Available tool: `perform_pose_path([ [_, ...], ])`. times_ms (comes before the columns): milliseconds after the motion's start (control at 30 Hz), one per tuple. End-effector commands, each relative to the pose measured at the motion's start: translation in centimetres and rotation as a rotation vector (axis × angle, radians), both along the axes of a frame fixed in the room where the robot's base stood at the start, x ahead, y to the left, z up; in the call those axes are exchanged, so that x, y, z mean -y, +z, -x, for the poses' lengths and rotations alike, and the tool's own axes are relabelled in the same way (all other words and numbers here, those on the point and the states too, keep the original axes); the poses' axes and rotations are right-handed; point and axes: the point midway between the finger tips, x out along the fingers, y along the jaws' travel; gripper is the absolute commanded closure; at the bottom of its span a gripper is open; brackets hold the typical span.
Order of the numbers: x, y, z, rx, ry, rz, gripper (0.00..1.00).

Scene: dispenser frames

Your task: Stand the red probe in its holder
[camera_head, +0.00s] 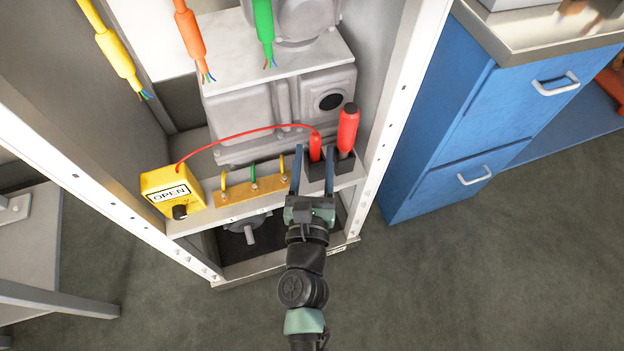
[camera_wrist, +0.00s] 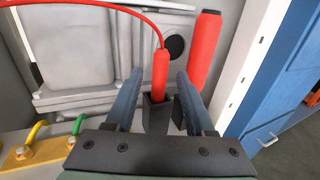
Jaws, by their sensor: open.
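The red probe (camera_head: 315,147) stands upright with its lower end in a black holder (camera_head: 314,186) on the cabinet's shelf. A thin red cable runs from its top to the yellow box (camera_head: 172,190) marked OPEN. In the wrist view the probe (camera_wrist: 160,77) stands between my fingers, its lower end in the black holder (camera_wrist: 155,115). How deep it sits is hidden. My gripper (camera_head: 315,158) is open, one finger on each side of the probe. A thicker red handle (camera_head: 348,130) with a black top stands in the black holder just right of it.
A brass bar (camera_head: 253,203) with yellow and green wires lies left of the holders. Yellow, orange and green cables with bare ends hang above. White cabinet posts (camera_head: 401,100) flank the shelf. A blue drawer unit (camera_head: 470,120) stands right; floor in front is clear.

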Motion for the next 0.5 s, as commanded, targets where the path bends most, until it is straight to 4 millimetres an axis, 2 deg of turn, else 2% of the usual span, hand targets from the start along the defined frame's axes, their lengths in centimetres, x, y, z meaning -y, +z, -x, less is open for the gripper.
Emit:
perform_pose_path([
  [33,-0.1,-0.2,1.1,-0.002,0.001,0.0,0.46],
  [200,-0.3,-0.2,3.6,-0.002,0.002,0.001,0.46],
  [500,-0.4,0.0,5.5,0.0,0.0,0.001,0.46],
])
